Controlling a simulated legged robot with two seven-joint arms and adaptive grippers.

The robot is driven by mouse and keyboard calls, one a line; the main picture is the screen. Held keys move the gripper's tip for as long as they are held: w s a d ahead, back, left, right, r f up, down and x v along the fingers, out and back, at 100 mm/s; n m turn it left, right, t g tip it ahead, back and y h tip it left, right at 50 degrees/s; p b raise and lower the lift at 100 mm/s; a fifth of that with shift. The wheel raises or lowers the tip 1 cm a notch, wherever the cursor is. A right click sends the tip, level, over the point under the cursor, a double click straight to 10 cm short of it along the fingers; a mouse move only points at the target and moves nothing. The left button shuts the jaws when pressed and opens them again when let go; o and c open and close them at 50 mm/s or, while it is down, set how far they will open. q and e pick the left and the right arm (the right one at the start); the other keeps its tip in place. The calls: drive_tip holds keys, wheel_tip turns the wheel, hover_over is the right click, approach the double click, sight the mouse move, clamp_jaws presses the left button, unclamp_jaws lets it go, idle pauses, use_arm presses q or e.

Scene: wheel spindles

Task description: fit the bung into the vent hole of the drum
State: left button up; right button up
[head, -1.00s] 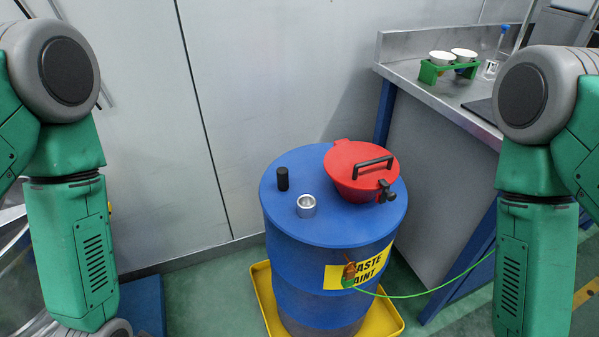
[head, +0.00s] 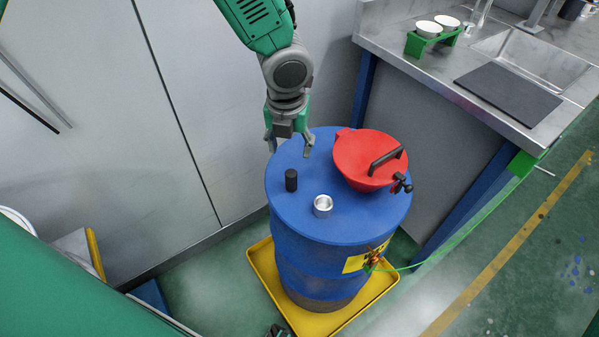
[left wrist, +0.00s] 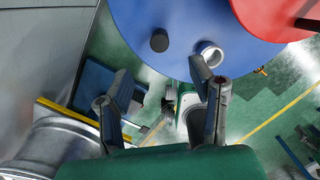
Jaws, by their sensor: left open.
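The black cylindrical bung (head: 291,180) stands upright on the blue drum top (head: 335,228), left of a silver collar (head: 322,206) that appears to be the vent hole. The collar's opening looks empty. My left gripper (head: 289,145) is open and empty over the far left part of the drum top, beyond the bung. In the left wrist view the bung (left wrist: 159,40) and collar (left wrist: 209,54) lie past the spread fingers (left wrist: 160,88), clear of them.
A red hinged lid (head: 366,155) with a black handle covers the drum's right side. The drum stands in a yellow tray (head: 262,268). A steel bench (head: 455,78) with a sink is at right; a wall stands behind. A green wire runs from the drum's label.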

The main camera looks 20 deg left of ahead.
sight(287, 172)
use_arm(q)
drive_tip(key=f, duration=0.3)
drive_tip(key=d+f+b, duration=0.1)
drive_tip(key=f, duration=0.1)
drive_tip(key=shift+w+f, duration=0.2)
drive_tip(key=shift+f, duration=0.05)
drive_tip(key=f, duration=0.1)
drive_tip(key=a+f, duration=0.1)
drive_tip(key=f, duration=0.1)
drive_tip(key=a+f+b, duration=0.1)
drive_tip(key=shift+w+a+f, duration=0.15)
drive_tip(key=shift+w+f, duration=0.05)
drive_tip(key=shift+w, duration=0.05)
drive_tip(key=shift+w+d+f+b, duration=0.1)
drive_tip(key=shift+d+f+b, duration=0.1)
drive_tip(key=shift+f, duration=0.45)
drive_tip(key=shift+w+d+f+b, duration=0.1)
drive_tip(key=shift+f+b, duration=0.05)
drive_tip(key=shift+f, duration=0.45)
drive_tip(key=shift+d+f, duration=0.2)
drive_tip(key=shift+w+d, duration=0.1)
drive_tip(key=shift+d, duration=0.2)
drive_tip(key=shift+a, duration=0.45)
clamp_jaws()
drive_tip(key=shift+a+f, duration=0.1)
drive_tip(key=shift+a, duration=0.05)
use_arm(e)
drive_tip(key=f, duration=0.3)
drive_tip(key=shift+d+f, duration=0.15)
drive_tip(key=shift+d, duration=0.05)
